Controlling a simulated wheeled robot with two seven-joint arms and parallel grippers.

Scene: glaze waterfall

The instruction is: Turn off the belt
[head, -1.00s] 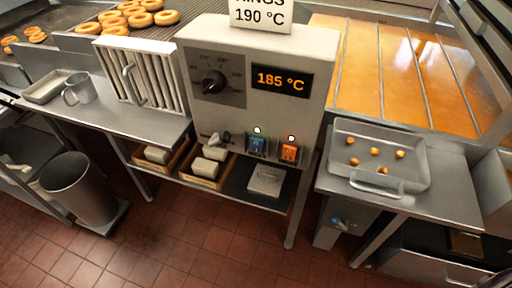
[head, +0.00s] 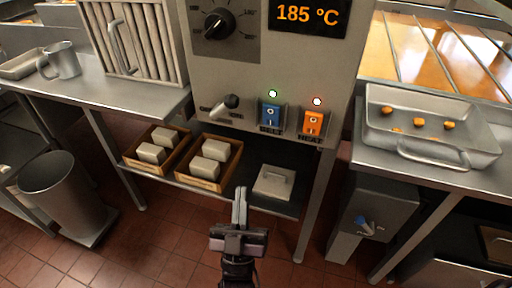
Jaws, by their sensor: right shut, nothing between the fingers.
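The blue belt switch (head: 269,115) sits low on the grey control panel (head: 270,68), above a "BELT" label. A small green light (head: 272,94) glows above it. The orange heat switch (head: 312,124) is just to its right, with a pale orange-white light (head: 317,101) above it. My right gripper (head: 240,194) points up from the bottom of the view, below the blue switch and apart from it. Its fingers are together with nothing between them. My left gripper does not show.
A lever (head: 225,105) and a round dial (head: 218,24) are on the same panel, left of the switches. The display (head: 307,14) reads 185 °C. Below, a shelf holds wooden boxes (head: 211,164) of pale blocks and a lidded tray (head: 273,182). A metal tray (head: 436,142) stands right.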

